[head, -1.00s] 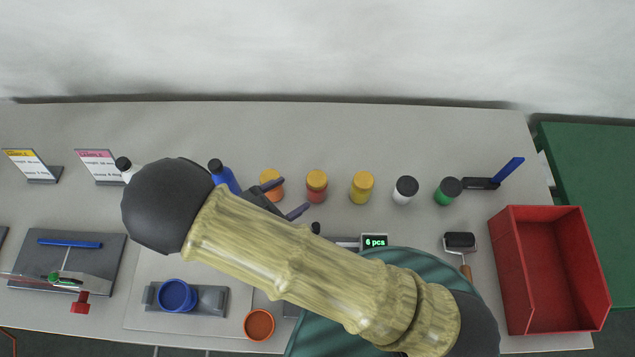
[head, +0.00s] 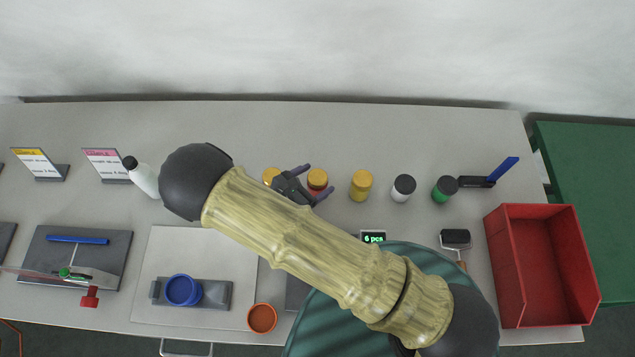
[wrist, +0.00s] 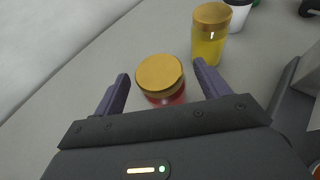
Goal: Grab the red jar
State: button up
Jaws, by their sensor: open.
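The red jar (head: 316,181) with a gold-orange lid stands upright in the row of jars on the table. In the wrist view the red jar (wrist: 163,80) lies ahead of and between the open fingers, with its lid toward the camera. My gripper (head: 319,182) is open, with one finger on the far side of the jar and one on the near side. In the wrist view my gripper (wrist: 160,85) holds nothing. I cannot tell whether either finger touches the jar. Part of the jar's body is hidden by the gripper in the head view.
A yellow jar (head: 361,186) stands just right of the red jar, and an orange-lidded jar (head: 271,175) just left, partly hidden by my gripper. White (head: 403,188) and green (head: 444,189) black-lidded jars stand further right. A red bin (head: 535,270) is at the right end. The table behind the row is clear.

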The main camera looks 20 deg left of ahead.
aim_at(322, 176)
jog(key=x, duration=0.3)
jog(key=shift+w+p, duration=0.15)
jog(key=shift+p, duration=0.15)
jog(key=c, duration=1.2)
jog(key=shift+r+b, duration=1.4)
jog(key=shift+r, duration=3.6)
